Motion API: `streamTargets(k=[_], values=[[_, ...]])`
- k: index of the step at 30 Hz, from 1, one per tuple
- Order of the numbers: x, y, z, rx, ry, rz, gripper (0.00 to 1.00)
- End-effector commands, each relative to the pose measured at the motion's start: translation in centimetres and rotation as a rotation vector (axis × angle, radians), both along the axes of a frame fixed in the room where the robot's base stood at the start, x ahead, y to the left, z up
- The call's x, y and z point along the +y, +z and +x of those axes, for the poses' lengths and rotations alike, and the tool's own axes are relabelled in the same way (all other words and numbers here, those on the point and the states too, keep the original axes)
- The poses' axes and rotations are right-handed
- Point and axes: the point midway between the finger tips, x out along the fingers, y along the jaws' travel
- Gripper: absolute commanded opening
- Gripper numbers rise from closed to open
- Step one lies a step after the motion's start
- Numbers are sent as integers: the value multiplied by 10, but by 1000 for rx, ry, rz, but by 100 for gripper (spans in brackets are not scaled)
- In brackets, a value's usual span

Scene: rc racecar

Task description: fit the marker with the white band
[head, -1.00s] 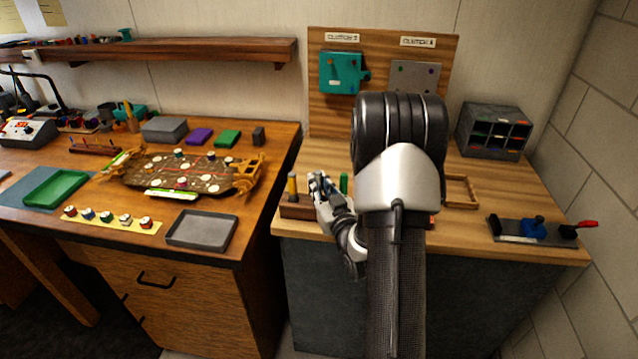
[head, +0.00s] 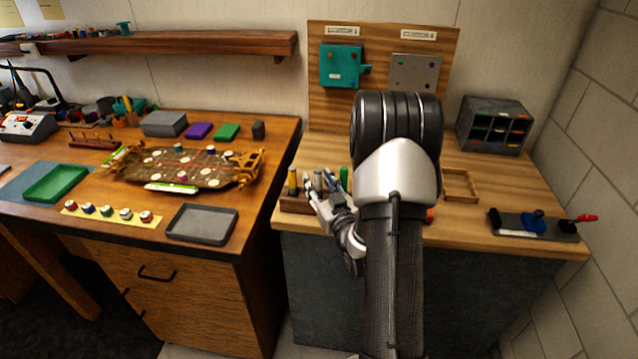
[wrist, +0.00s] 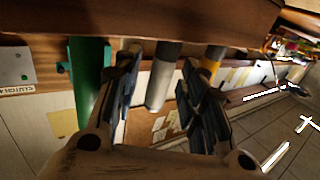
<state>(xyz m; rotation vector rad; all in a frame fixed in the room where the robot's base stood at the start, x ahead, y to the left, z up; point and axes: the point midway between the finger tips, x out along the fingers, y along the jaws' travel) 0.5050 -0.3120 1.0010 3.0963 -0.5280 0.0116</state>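My gripper (wrist: 158,105) is open. In the wrist view its two fingers stand on either side of a grey-ended tool (wrist: 162,85) in the wooden rack (wrist: 190,18). I cannot tell whether they touch it. In the head view my gripper (head: 322,187) is at the rack (head: 296,205) on the right bench, partly hidden by my arm. Several small capped pieces, perhaps the markers, stand in a row on a yellow strip (head: 92,222) on the left bench. They are too small to tell which has a white band. The brown car chassis (head: 204,180) lies behind them.
A green handle (wrist: 88,80) and a yellow one (wrist: 213,60) flank the grey-ended tool. A grey tray (head: 202,224) and a green tray (head: 56,184) sit on the left bench. A wooden frame (head: 474,186), a cubby box (head: 494,126) and a lever fixture (head: 520,222) stand on the right bench.

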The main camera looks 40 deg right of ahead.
Motion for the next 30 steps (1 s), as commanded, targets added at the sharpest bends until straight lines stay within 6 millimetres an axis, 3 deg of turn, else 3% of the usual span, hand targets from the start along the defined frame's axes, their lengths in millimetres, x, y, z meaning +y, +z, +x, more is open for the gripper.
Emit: streamTargets(k=[8,21,30], values=[[1,0,-3,1,0,0,38],[21,-1,-63,1,-3,0,38],[25,0,-71,-1,0,0,38]])
